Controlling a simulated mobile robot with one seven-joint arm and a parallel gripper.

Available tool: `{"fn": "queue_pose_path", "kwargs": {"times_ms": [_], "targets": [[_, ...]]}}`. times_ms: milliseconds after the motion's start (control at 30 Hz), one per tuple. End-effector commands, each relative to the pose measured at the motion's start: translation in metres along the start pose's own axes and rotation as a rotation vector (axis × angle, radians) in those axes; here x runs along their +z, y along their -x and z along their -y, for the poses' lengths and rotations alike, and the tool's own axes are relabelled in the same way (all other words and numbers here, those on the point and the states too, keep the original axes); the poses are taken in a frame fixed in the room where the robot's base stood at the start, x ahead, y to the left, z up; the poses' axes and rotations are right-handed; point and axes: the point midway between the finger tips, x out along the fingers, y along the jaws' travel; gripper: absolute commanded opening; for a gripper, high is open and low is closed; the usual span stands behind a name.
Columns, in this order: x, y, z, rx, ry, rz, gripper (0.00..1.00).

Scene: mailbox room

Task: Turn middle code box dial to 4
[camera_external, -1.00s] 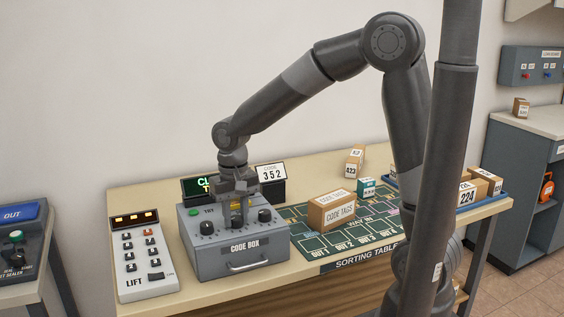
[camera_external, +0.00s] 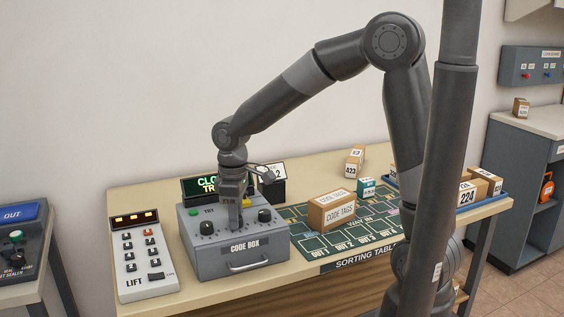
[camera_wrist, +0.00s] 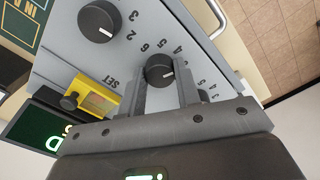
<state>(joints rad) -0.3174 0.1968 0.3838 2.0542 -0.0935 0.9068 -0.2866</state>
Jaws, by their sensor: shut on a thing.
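The grey code box (camera_external: 238,262) sits on the table. Its middle dial (camera_wrist: 159,70) is a black knob with a white mark, seen between my fingers in the wrist view; the fingers hide it in the external view. My gripper (camera_external: 236,224) points down over the box. In the wrist view my gripper (camera_wrist: 161,82) has one finger on each side of the middle dial and is shut on it. Numbers ring the dial, but I cannot tell surely which one the mark meets. The left dial (camera_external: 207,228) and right dial (camera_external: 265,215) stand apart from the fingers.
A yellow SET part (camera_wrist: 97,98) is close beside my fingers. A green-lettered display (camera_external: 205,186) and a number card (camera_external: 278,170) stand behind the box. The LIFT panel (camera_external: 145,262) is left of it, and a CODE TAGS carton (camera_external: 331,212) is right.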

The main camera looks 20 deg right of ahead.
Motion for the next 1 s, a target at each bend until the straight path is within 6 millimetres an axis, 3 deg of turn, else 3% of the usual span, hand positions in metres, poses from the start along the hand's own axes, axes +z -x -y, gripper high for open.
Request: {"fn": "queue_pose_path", "kwargs": {"times_ms": [500, 1000], "targets": [[-0.0004, 0.0006, -0.0005, 0.001, 0.310, -0.002, 0.07], [-0.0005, 0.0007, -0.0004, 0.001, 0.359, -0.002, 0.07]]}}
